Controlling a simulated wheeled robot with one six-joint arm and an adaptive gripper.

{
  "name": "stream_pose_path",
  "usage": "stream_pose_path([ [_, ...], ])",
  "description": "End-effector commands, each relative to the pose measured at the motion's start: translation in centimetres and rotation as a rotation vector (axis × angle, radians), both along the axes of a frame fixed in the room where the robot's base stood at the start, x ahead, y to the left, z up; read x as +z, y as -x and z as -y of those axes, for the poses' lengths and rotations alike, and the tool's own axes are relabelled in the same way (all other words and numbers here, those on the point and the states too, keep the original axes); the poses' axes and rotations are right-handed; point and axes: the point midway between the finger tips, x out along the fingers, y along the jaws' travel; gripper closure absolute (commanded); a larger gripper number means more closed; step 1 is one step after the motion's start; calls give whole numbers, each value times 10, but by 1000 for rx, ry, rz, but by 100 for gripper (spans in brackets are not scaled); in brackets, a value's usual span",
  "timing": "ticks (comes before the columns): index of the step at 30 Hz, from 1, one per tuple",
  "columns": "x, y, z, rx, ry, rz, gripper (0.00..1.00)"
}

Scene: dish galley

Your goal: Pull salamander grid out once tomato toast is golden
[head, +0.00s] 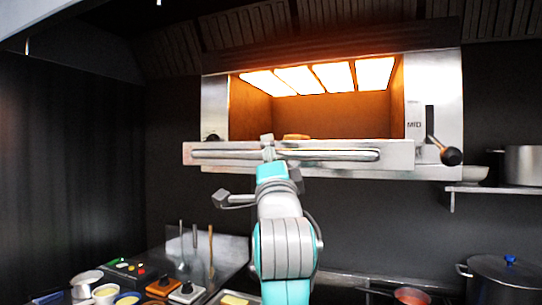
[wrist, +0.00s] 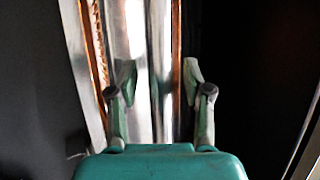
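The salamander (head: 433,85) has glowing elements above an open cavity. The salamander grid (head: 402,156) sits at the cavity mouth, with a long horizontal handle bar (head: 335,155) across its front. A piece of tomato toast (head: 296,136) shows as a thin edge above the grid front; its top is hidden and everything there is tinted orange, so I cannot tell its browning. My gripper (head: 267,146) is at the handle, left of its middle. In the wrist view my gripper (wrist: 158,75) has its fingers apart, with bright metal between them and a dark gap by the right finger.
A lever with a dark knob (head: 452,156) sticks out right of the grid, beside the "MID" marking. A shelf (head: 495,189) with a pot (head: 524,165) is at right. Below are a large pot (head: 505,277), tools and small containers. Dark wall fills the left.

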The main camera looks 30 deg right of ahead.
Motion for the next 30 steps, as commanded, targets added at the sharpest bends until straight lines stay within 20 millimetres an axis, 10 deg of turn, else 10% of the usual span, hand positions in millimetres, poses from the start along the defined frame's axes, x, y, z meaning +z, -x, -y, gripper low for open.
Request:
stream_pose_path([
  [11, -7, 10, -5, 1, 0, 1, 50],
  [30, -59, 89, -43, 2, 0, 1, 50],
])
